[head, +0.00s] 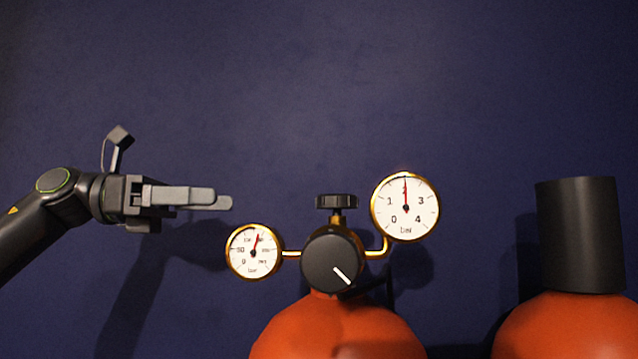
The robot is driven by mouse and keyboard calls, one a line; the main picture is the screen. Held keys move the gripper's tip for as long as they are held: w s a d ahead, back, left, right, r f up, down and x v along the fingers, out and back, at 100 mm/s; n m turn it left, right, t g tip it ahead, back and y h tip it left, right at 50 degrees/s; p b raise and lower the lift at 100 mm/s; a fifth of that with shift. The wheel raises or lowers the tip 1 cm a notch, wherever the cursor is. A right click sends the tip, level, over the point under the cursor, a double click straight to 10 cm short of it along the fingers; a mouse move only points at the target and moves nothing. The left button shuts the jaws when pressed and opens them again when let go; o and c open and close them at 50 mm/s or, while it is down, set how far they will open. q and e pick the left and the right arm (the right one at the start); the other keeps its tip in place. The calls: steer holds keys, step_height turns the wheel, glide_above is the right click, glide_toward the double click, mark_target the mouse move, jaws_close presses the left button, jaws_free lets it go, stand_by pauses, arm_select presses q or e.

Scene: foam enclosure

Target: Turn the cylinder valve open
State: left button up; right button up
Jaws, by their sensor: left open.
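The cylinder valve is a small black ribbed handwheel (337,202) on a brass stem, at the top of the regulator above an orange cylinder (340,335). Below it, a large round black knob (330,262) with a white mark pointing down right faces me. A small gauge (254,252) sits to its left and a larger gauge (405,208) to its right, its red needle pointing straight up. My left gripper (228,202) is open and empty, left of the handwheel at about its height and apart from it. My right gripper is not in view.
A second orange cylinder (568,325) with a black cap (580,235) stands at the right. A dark blue wall (300,90) is behind everything. The space above the handwheel and between it and my left gripper looks clear.

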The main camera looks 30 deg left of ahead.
arm_select(q)
steer(key=p, duration=0.5)
glide_toward(337, 201)
steer(key=w+a, duration=0.2)
steer(key=shift+p+x, duration=5.45)
steer(key=shift+p, duration=2.1)
steer(key=shift+r, duration=0.15)
steer(key=shift+c, duration=0.3)
steer(key=c, duration=0.9)
